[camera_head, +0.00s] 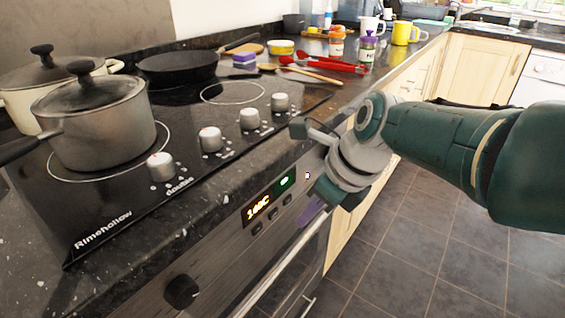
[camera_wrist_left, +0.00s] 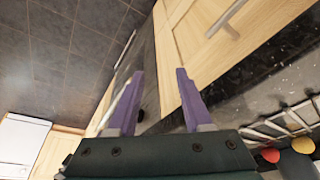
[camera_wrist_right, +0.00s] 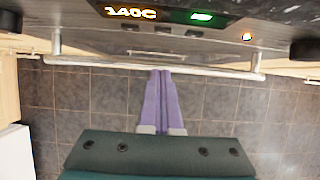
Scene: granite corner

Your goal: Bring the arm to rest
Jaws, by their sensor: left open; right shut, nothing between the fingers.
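My right arm comes in from the right in the head view, its gripper (camera_head: 314,212) pointing down in front of the oven panel, its purple fingers partly hidden. In the right wrist view the two purple fingers (camera_wrist_right: 161,75) are together with nothing between them, near the oven handle (camera_wrist_right: 160,69) in the picture. My left gripper (camera_wrist_left: 158,75) shows only in the left wrist view. Its purple fingers are wide apart and empty, with cupboard doors and floor beyond. My left arm is not in the head view.
The oven display (camera_head: 257,209) is lit. The black hob (camera_head: 190,145) carries a lidded saucepan (camera_head: 100,125), a cream pot (camera_head: 20,88) and a frying pan (camera_head: 178,66). Red utensils (camera_head: 325,65) and jars lie on the counter behind. The tiled floor (camera_head: 420,250) is clear.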

